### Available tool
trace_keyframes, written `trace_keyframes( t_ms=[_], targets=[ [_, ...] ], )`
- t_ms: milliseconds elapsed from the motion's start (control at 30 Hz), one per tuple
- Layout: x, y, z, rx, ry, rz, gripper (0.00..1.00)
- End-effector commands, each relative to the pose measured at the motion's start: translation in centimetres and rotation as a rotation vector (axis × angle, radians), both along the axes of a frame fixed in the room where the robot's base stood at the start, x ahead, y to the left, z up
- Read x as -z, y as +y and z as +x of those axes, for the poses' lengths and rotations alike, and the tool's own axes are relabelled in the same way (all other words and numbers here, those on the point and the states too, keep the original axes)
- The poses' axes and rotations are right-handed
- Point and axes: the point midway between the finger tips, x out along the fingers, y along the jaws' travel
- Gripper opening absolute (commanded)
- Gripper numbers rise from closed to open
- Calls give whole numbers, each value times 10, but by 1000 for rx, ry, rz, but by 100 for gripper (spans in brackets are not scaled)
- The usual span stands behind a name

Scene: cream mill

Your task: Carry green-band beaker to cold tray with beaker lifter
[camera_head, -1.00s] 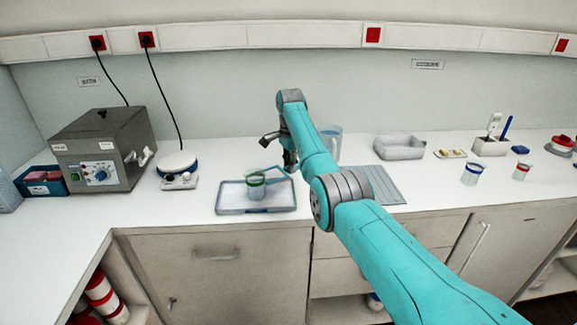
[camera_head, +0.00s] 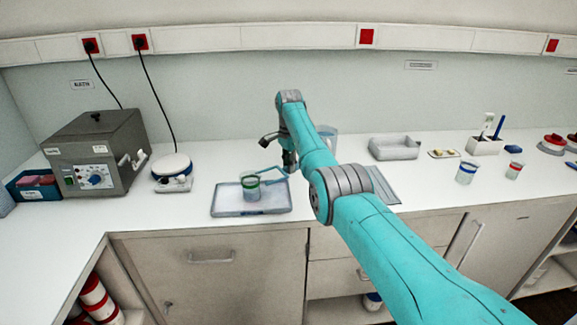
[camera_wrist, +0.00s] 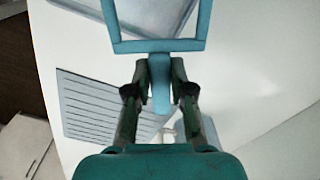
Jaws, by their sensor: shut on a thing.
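The green-band beaker (camera_head: 250,187) stands upright in a shallow pale tray (camera_head: 225,210), which appears to be the cold tray, at the bench front. My gripper (camera_head: 290,168) is just right of the tray. In the wrist view my gripper (camera_wrist: 159,88) is shut on the handle of the blue beaker lifter (camera_wrist: 157,46). The lifter's squared frame is cut off at the top, and no beaker shows inside its visible part. In the head view the lifter (camera_head: 270,171) reaches left over the tray, close to the beaker's right side. I cannot tell whether they touch.
A grey bath (camera_head: 97,150) and a round-topped device (camera_head: 172,170) stand left of the tray. A jug (camera_head: 329,138) is partly hidden behind my arm. A ribbed mat (camera_head: 383,187), a grey basin (camera_head: 394,148) and a blue-band beaker (camera_head: 466,173) are on the right.

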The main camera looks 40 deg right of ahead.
Motion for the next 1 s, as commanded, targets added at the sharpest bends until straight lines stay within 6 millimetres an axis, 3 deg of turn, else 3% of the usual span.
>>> trace_keyframes(
  t_ms=[1000],
  targets=[
    [0, -18, -2, 1, 1, 0, 0]
  ],
)
